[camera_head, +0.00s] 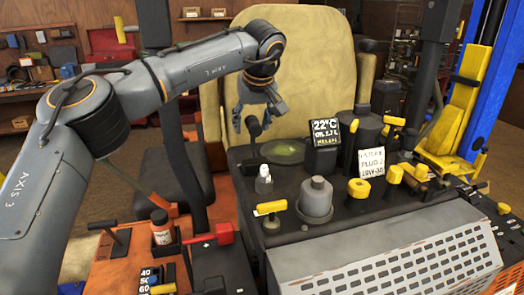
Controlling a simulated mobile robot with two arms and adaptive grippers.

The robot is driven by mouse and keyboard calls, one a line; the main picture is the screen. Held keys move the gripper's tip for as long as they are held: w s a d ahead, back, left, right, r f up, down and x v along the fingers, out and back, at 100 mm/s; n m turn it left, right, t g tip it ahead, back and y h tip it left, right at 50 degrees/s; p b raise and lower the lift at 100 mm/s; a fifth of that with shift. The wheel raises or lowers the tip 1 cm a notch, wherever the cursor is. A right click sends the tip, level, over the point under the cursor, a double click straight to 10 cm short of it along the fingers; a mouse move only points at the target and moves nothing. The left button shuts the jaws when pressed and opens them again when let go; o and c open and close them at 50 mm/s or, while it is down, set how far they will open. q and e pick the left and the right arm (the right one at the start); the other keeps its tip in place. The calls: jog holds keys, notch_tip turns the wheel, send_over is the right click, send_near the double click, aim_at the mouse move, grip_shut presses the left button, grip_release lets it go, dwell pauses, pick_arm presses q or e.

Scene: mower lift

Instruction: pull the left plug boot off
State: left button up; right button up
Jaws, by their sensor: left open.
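My left gripper (259,117) hangs above the back left of the dark engine deck, in front of the tan seat. Its fingers are spread and point down. A small black knob-like piece (254,127) shows between and just below the fingers; I cannot tell whether they touch it. I cannot tell for sure which piece is the left plug boot; this black piece is the one closest to my gripper. My right gripper is not in view.
On the deck (350,214) stand a grey canister (317,198), a small clear bottle (264,181), a black display reading 22°C (324,133), a white card (371,163) and several yellow-topped parts. The tan seat (302,70) rises behind.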

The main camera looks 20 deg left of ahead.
pick_arm(q)
notch_tip(320, 180, up, 4)
jog(key=shift+r, duration=1.5)
jog(key=shift+r, duration=0.3)
jog(key=shift+r, duration=1.15)
dwell(0.5)
